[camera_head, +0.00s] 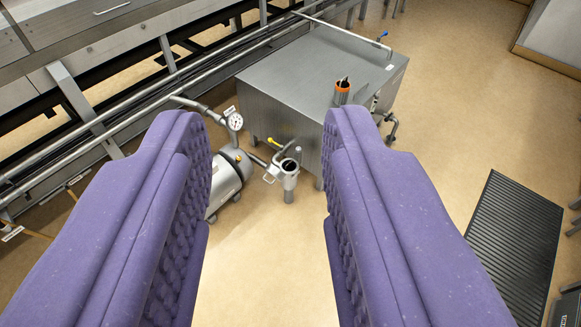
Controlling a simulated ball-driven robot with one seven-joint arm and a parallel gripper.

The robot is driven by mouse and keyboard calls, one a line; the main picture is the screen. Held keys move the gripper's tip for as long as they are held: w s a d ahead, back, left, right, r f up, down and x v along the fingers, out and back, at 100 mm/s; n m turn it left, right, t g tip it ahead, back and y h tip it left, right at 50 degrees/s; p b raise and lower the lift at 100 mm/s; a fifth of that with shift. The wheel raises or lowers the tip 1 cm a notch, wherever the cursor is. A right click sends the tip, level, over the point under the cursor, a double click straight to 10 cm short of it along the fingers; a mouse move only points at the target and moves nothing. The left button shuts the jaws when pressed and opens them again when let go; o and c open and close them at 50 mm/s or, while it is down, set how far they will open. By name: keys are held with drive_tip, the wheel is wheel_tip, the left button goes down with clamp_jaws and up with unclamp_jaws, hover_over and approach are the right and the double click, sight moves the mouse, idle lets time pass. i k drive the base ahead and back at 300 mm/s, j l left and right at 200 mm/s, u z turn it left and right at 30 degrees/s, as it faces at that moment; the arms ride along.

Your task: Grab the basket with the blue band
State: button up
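My gripper (266,125) is open, with its two purple padded fingers wide apart and nothing between them. It is above the floor and in front of a large steel box. I see no basket with a blue band in this view. A steel cylinder with an orange band (342,91) stands at the box's near right part, just beyond the right fingertip; its lower part is hidden by that finger. A small steel cup-like vessel (289,176) without a coloured band stands near the box's front, seen between the fingers.
The steel box (310,75) carries a pipe and a blue-handled valve (383,36). A tank (228,182) with a gauge (235,121) stands left. Rails and machinery line the upper left. A dark ribbed mat (513,245) lies right. The tan floor (265,270) is clear between the fingers.

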sight(289, 171)
drive_tip(key=l+u, duration=0.3)
drive_tip(key=l, duration=0.85)
drive_tip(key=l+u, duration=0.3)
drive_tip(key=l, duration=0.8)
drive_tip(key=i+l, duration=0.1)
drive_tip(key=i, duration=0.4)
drive_tip(key=i+l+u, duration=0.15)
drive_tip(key=i, duration=0.35)
drive_tip(key=i+l, duration=0.1)
drive_tip(key=i, duration=0.35)
drive_tip(key=i+l+u, duration=0.1)
drive_tip(key=i, duration=0.4)
drive_tip(key=i+l, duration=0.25)
drive_tip(key=i, duration=0.2)
drive_tip(key=i+l+u, duration=0.15)
drive_tip(key=i, duration=0.35)
